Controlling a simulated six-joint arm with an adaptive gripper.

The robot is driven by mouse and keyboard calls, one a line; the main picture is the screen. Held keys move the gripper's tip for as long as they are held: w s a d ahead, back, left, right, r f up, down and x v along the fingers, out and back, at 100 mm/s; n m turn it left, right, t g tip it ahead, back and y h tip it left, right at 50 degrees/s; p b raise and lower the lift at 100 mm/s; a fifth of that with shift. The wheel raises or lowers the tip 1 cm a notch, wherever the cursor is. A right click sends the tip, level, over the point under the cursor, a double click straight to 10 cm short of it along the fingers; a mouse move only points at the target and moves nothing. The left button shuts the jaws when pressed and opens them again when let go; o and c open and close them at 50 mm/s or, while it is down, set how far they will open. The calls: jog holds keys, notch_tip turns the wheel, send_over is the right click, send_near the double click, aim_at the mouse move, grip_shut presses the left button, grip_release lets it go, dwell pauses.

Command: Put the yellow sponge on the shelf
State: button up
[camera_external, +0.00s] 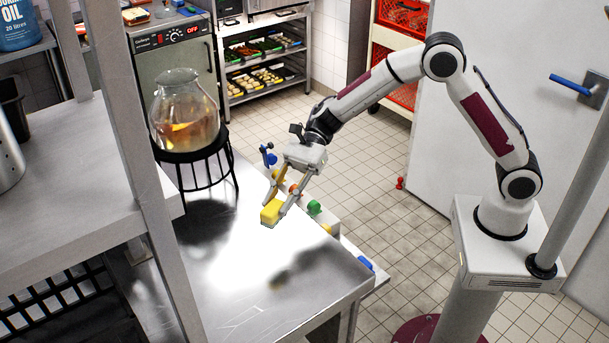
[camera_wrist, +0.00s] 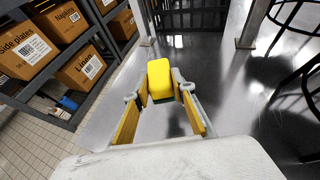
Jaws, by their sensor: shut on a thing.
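The yellow sponge (camera_external: 270,213) is between the fingertips of my gripper (camera_external: 277,207), which is shut on it. The sponge is held above the steel table (camera_external: 225,275), whose shiny top carries a dark reflection below it. In the wrist view the sponge (camera_wrist: 160,78) sits at the ends of the two fingers (camera_wrist: 160,95), with a dark green underside showing. A grey shelf (camera_external: 70,190) on upright posts stands at the left of the outside view, level with or above the table; its full extent is cut off.
A glass jar (camera_external: 184,115) of amber liquid stands on a black wire stand (camera_external: 190,155) at the table's back. Coloured knobs (camera_external: 314,207) line the table's right side. A blue oil container (camera_external: 18,25) stands at upper left. The table's front is clear.

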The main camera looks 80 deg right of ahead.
jog(key=shift+f, duration=0.1)
send_over(281, 241)
jog(key=shift+f, duration=3.05)
jog(key=shift+f, duration=0.1)
jog(key=shift+f, duration=1.75)
jog(key=shift+f, duration=0.1)
jog(key=o, duration=0.9)
